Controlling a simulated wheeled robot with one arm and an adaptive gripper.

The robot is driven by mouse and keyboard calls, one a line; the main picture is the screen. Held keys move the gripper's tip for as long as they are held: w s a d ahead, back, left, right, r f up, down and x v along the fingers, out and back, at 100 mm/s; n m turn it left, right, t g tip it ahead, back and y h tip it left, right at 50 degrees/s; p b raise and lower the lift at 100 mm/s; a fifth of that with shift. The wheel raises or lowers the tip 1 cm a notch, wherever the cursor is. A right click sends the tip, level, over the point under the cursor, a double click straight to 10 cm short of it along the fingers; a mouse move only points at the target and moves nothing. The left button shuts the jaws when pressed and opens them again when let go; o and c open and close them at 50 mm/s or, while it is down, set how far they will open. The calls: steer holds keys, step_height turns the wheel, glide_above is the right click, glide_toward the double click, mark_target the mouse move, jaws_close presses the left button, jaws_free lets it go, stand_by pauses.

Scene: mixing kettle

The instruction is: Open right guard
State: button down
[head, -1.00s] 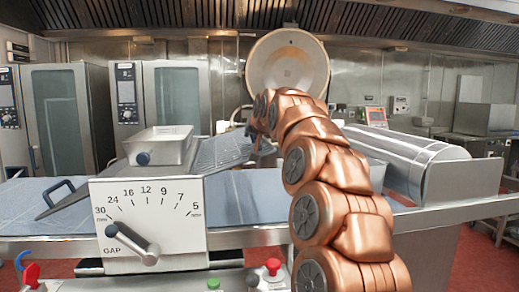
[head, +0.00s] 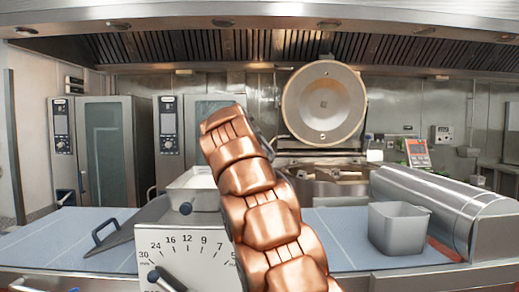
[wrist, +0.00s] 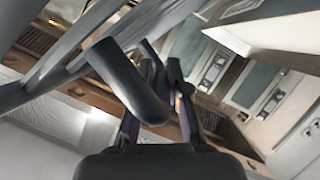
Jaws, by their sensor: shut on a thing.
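My gripper (wrist: 162,75) is shut on a dark curved handle (wrist: 128,80) in the wrist view. The handle appears to belong to the right guard, whose grey bars (wrist: 55,75) run along the left of that view, tilted. In the head view my copper arm rises in front of the dough sheeter and hides the right guard and most of my gripper. The sheeter's white gap dial panel (head: 185,250) shows left of the arm. The left guard (head: 125,234), a grey panel with a dark handle, slopes down over the left belt.
A metal tray (head: 193,193) sits on top of the sheeter. A grey bin (head: 398,228) and a large metal roller (head: 440,200) stand at right. A kettle (head: 325,185) with raised lid (head: 323,103) and ovens (head: 105,150) stand behind.

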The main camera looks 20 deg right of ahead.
steer(key=shift+w+a+r, duration=0.2)
steer(key=shift+a, duration=0.25)
steer(key=c, duration=1.2)
jaws_free()
steer(key=shift+o, duration=0.2)
steer(key=shift+s, duration=0.1)
steer(key=v, duration=1.1)
steer(key=shift+s+a, duration=0.25)
steer(key=shift+a, duration=0.15)
